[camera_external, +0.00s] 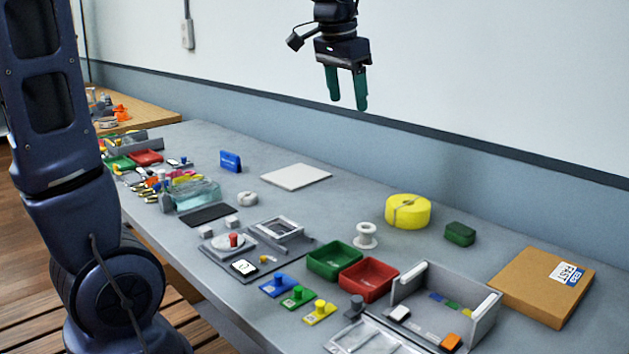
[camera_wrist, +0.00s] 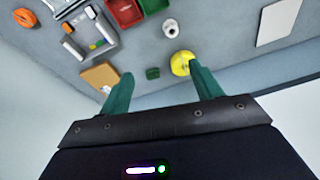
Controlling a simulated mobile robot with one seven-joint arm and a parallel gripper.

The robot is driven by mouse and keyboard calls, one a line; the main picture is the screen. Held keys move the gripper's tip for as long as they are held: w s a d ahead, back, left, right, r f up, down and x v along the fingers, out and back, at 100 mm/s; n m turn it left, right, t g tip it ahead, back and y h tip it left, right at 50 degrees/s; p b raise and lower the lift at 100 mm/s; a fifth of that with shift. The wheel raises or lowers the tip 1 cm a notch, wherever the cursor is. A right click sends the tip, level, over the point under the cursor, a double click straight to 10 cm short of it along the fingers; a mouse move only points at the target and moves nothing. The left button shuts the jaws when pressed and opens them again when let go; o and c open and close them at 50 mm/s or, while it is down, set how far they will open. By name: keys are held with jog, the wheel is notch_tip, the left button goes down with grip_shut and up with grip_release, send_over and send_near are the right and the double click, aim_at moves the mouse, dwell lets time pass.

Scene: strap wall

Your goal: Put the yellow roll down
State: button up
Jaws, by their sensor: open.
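The yellow roll (camera_external: 408,211) lies flat on the grey table near the wall, with a thin band across its top. It also shows in the wrist view (camera_wrist: 181,63), partly behind a fingertip. My gripper (camera_external: 347,88) is high above the table, with its two green fingers apart and nothing between them. In the wrist view the fingers (camera_wrist: 160,80) are spread wide. The gripper is well clear of the roll, up and to the left of it in the external view.
A white spool (camera_external: 366,236) and a dark green block (camera_external: 460,234) stand near the roll. Green (camera_external: 335,261) and red (camera_external: 369,280) bins and a grey tray (camera_external: 485,318) are in front. A cardboard box (camera_external: 542,284) lies right. The table (camera_external: 335,210) is bare left of the roll.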

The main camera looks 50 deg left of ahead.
jog(key=s+f+n+t, duration=0.1)
jog(key=s+n+t, duration=0.1)
jog(key=s, duration=2.2)
jog(key=shift+f, duration=0.3)
